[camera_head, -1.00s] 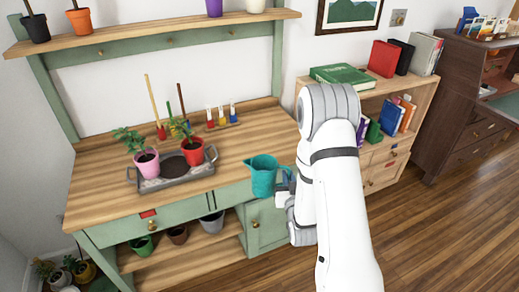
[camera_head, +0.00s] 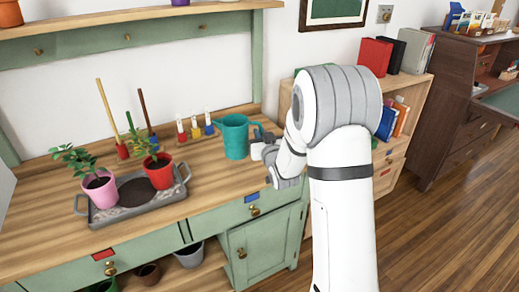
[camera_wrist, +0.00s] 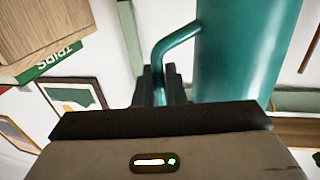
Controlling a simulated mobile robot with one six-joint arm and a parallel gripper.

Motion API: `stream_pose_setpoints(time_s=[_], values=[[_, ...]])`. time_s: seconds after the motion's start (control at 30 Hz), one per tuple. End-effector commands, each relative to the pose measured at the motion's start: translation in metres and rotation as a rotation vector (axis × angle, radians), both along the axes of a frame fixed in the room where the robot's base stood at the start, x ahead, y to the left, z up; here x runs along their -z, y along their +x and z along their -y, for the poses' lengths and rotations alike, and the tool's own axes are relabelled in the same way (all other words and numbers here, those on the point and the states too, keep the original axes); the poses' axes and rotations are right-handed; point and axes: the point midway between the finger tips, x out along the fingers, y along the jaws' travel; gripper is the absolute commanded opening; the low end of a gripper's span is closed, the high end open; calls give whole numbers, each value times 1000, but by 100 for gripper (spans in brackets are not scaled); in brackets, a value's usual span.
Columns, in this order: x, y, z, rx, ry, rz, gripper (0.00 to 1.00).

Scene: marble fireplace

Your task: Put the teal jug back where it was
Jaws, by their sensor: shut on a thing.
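The teal jug (camera_head: 236,138) is upright at the back right of the wooden bench top (camera_head: 215,185), right of the small paint-coloured pegs. I cannot tell whether its base touches the wood or is slightly above it. My gripper (camera_head: 262,142) is to the right of the jug, shut on its handle. In the wrist view, the dark fingers (camera_wrist: 160,88) close around the handle beside the jug's body (camera_wrist: 248,45). The jug's base is not clear in the wrist view.
A grey tray (camera_head: 125,210) with a pink pot (camera_head: 101,190) and a red pot (camera_head: 159,172) stands on the left of the bench. A rack of coloured pegs (camera_head: 195,130) is close left of the jug. The bench front right is clear. A bookshelf (camera_head: 400,130) stands to the right.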

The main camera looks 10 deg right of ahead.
Motion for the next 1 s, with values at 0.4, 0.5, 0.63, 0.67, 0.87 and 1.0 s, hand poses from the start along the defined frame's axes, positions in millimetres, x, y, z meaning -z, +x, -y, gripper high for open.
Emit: stream_pose_setpoints(time_s=[0.4,0.5,0.63,0.67,0.87,1.0], values=[[43,0,6,10,1,2,0],[42,0,6,10,2,5,0],[42,0,7,11,1,4,0],[43,0,7,11,1,4,0],[45,0,7,11,0,2,19],[45,0,7,12,0,2,31]])
